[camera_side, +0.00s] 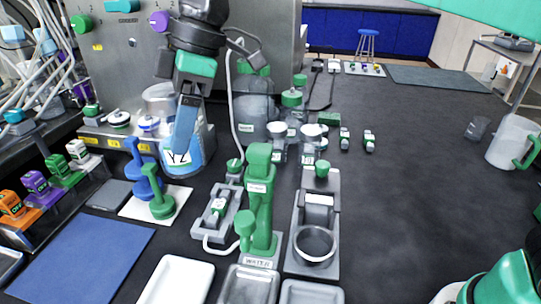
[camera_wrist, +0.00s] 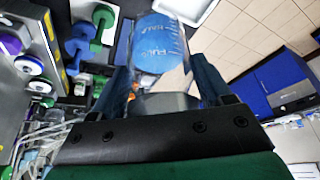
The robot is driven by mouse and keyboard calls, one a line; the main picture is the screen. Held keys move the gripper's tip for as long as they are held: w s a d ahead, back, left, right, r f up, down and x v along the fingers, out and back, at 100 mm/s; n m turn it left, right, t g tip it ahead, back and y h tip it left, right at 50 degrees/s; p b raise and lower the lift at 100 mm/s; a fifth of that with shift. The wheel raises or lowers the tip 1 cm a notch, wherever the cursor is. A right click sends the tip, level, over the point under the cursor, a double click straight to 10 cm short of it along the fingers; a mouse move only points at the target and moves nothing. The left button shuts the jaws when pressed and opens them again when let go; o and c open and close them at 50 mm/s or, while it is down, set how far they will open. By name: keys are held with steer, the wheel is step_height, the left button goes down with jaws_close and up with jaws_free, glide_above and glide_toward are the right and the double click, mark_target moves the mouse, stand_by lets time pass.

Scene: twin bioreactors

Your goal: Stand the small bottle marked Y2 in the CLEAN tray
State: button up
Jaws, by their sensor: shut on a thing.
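My gripper (camera_side: 186,125) is shut on a small bottle (camera_side: 196,157) with blue contents and a white label that reads like Y2. The bottle is held in front of the grey bench unit, behind the blue and green fittings on a white base. In the wrist view the blue bottle (camera_wrist: 160,45) with scale marks sits between the two dark fingers of my gripper (camera_wrist: 163,85). A white tray (camera_side: 177,281) and two grey trays (camera_side: 248,287) (camera_side: 311,293) lie at the front edge. No CLEAN marking is readable, so I cannot tell which is the CLEAN tray.
A green post (camera_side: 259,195) with a WATER label and a grey stand with a ring (camera_side: 315,245) stand right of the bottle. Glass vessels (camera_side: 291,105) stand behind. A blue mat (camera_side: 85,256) lies front left. The dark bench at right is largely clear.

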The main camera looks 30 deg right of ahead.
steer(key=s+a+n+g, duration=0.2)
steer(key=s+a+n, duration=0.25)
steer(key=a, duration=0.35)
glide_above(176, 299)
step_height(176, 299, down, 15)
steer(key=shift+f, duration=2.05)
steer(key=shift+f, duration=0.15)
steer(key=o, duration=1.4)
steer(key=v, duration=1.2)
steer(key=shift+s+d, duration=0.15)
steer(key=shift+d, duration=0.05)
